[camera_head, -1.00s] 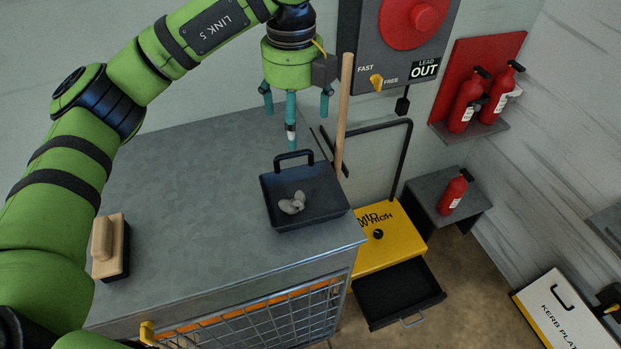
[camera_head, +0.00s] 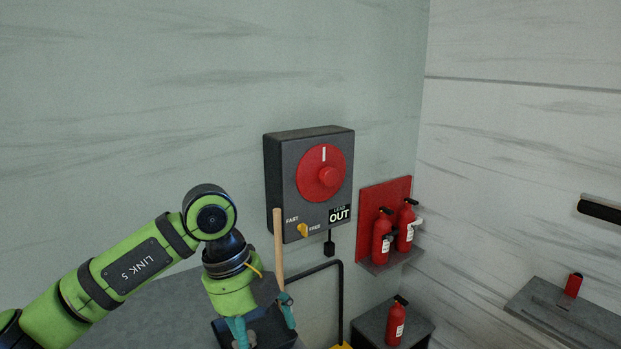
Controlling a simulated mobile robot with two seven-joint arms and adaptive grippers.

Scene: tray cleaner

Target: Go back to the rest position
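My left arm comes in from the left, and its green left gripper (camera_head: 266,334) hangs at the bottom of the picture. Its teal fingers are spread apart and I see nothing between them. The dark tray (camera_head: 284,339) lies on the grey worktop (camera_head: 180,310) behind and below the fingers. Most of the tray is hidden by the gripper or cut off by the lower edge, and I cannot see its contents. My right gripper is not in view.
A grey wall box (camera_head: 285,150) with a red dial hangs above the worktop. A wooden handle (camera_head: 278,250) stands upright beside my gripper. Fire extinguishers (camera_head: 381,240) hang on a red board, and another (camera_head: 396,322) stands on a small table. A grey shelf (camera_head: 560,318) is at right.

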